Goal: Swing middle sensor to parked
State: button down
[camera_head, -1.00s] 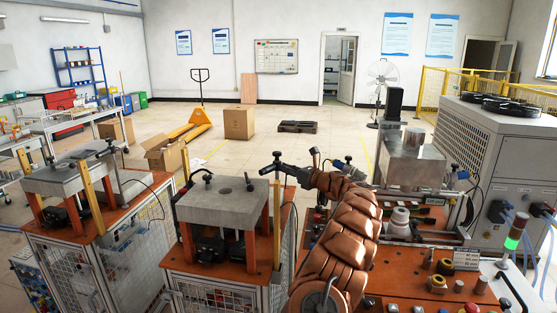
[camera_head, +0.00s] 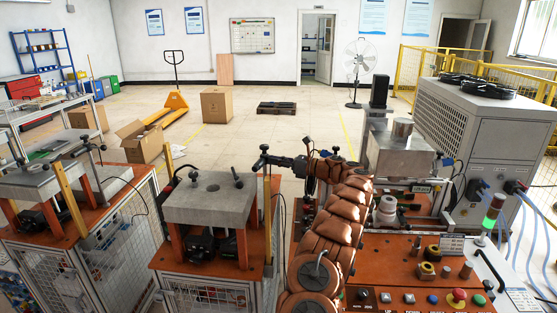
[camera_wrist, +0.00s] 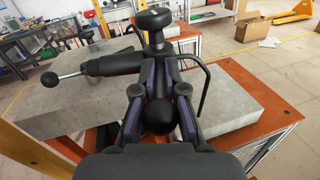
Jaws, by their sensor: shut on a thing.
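The middle sensor (camera_head: 262,160) is a black piece with knobs beside the middle station's grey block (camera_head: 212,201). In the wrist view it shows as a black cylinder (camera_wrist: 112,65) with a shiny rod and black ball pointing left, and a black knob (camera_wrist: 153,18) on top. My gripper (camera_wrist: 160,82) is shut on the sensor, its purple-padded fingers on both sides. A round black ball (camera_wrist: 158,118) sits between the fingers, close to the palm. In the head view my gripper (camera_head: 285,162) is small and dark, at the block's right. The exact finger contact is hard to see.
A yellow post (camera_head: 267,225) stands just right of the block. The left station (camera_head: 40,180) has a similar block. A control panel (camera_head: 430,285) and the heater bench lie to the right. A cardboard box (camera_head: 216,105) stands on open floor behind.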

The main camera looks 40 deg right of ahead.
jog(key=shift+r, duration=0.1)
dwell(0.3)
jog(key=c, duration=1.2)
grip_release()
jog(key=shift+c, duration=0.2)
notch_tip(320, 180, up, 10)
jog(key=shift+f, duration=0.1)
